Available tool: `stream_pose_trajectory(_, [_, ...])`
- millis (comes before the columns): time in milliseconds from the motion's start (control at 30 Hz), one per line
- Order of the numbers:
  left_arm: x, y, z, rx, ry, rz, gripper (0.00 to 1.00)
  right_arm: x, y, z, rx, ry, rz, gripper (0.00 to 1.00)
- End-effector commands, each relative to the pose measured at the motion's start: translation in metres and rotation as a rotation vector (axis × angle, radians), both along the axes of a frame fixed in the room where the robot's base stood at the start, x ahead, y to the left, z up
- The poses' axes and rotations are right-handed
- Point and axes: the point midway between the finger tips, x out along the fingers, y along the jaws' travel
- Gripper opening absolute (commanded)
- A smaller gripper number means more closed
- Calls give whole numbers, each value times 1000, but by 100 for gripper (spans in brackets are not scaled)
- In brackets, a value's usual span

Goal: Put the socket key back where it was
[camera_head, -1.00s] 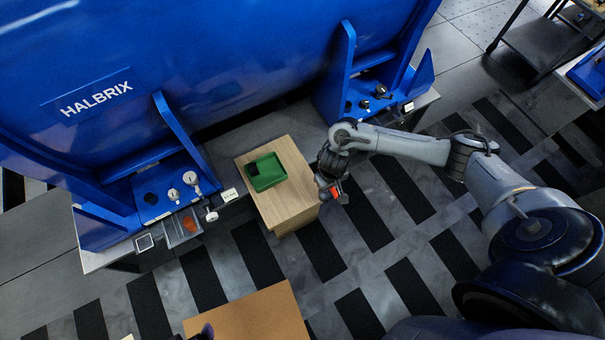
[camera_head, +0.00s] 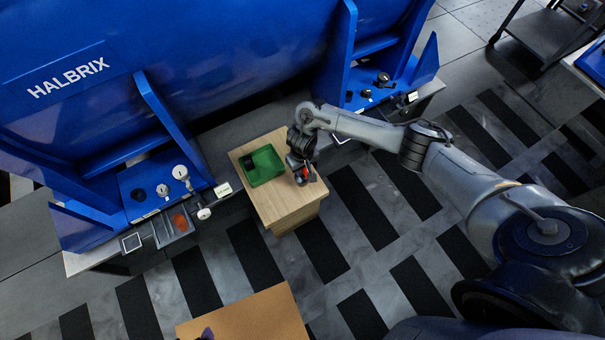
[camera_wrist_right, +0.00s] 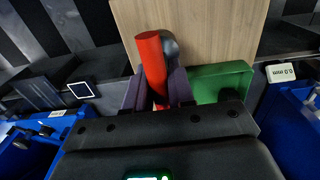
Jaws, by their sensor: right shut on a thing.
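The socket key, with a red cylindrical grip (camera_wrist_right: 151,62) and a grey rounded part beside it, is between the fingers of my right gripper (camera_wrist_right: 158,88). My right gripper (camera_head: 303,176) is shut on it, over the right edge of the wooden cabinet (camera_head: 270,205). The red part also shows in the head view (camera_head: 305,173). A green tray (camera_head: 266,166) lies on the cabinet top, left of the gripper, with a dark block in its left side. A small purple tip at the head view's bottom edge may be my left gripper (camera_head: 207,333); its jaws cannot be made out.
A large blue machine (camera_head: 200,60) fills the back. Its left bay (camera_head: 150,205) holds light knobs and a grey bin (camera_head: 172,230) with something orange. The right bay (camera_head: 390,90) holds dark fittings. A brown board (camera_head: 250,318) is in front; striped floor lies between.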

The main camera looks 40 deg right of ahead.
Motion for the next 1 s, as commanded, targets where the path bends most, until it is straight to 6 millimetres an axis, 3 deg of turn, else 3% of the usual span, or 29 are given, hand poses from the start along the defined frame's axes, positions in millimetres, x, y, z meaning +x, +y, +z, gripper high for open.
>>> stream_pose_trajectory(333, [0,-1,-29,-3,-1,1,83,1,0,-37,1,-1,0,0])
stream_pose_trajectory(800, [0,-3,-29,-13,0,8,83,0,0,-41,1,-1,0,0])
stream_pose_trajectory(833, [0,-3,-29,-13,0,8,83,0,0,-42,1,0,0,26])
stream_pose_trajectory(1000, [0,-3,-29,-12,0,7,83,0,0,-42,0,0,0,49])
